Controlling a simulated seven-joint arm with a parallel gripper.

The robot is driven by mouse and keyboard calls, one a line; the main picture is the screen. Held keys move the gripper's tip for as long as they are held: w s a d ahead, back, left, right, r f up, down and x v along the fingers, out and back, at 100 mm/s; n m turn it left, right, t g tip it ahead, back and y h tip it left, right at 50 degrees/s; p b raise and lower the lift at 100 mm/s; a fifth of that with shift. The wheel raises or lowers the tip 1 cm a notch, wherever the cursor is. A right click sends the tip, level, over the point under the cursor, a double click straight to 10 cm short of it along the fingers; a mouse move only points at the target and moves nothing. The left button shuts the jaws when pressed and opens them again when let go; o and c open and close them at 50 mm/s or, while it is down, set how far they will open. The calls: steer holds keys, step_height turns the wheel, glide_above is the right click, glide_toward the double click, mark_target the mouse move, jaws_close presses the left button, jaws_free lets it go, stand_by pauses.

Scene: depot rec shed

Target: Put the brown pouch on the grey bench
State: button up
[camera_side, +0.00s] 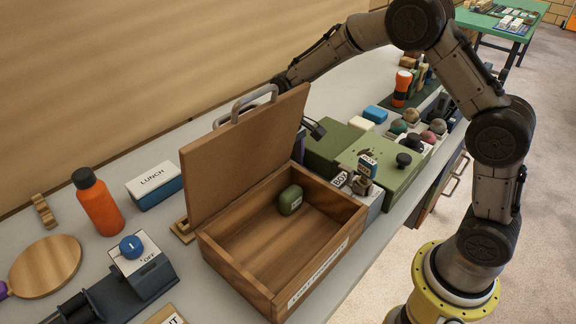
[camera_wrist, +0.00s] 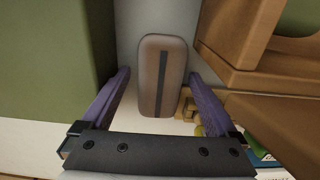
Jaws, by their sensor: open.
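The brown pouch (camera_wrist: 163,85), rounded with a dark stripe down its middle, shows in the wrist view. It lies between my gripper's (camera_wrist: 159,74) two spread purple fingers, with a gap on each side. A grey surface shows behind it; I cannot tell exactly what it rests on. The grey bench (camera_side: 100,165) runs along the wall in the side view.
The open wooden box (camera_side: 240,268) holds a small green item (camera_side: 290,200); its brown lid (camera_side: 235,160) stands up. Green cases (camera_side: 385,165) stand to its right. An orange bottle (camera_side: 98,205) and a lunch box (camera_side: 154,185) stand to its left, with some bare bench around them.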

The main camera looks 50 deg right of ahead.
step_height(320, 180, up, 11)
steer(key=shift+r, duration=0.65)
steer(key=shift+c, duration=1.1)
step_height(320, 180, down, 12)
steer(key=shift+s+r, duration=0.15)
jaws_close()
steer(key=shift+r, duration=0.1)
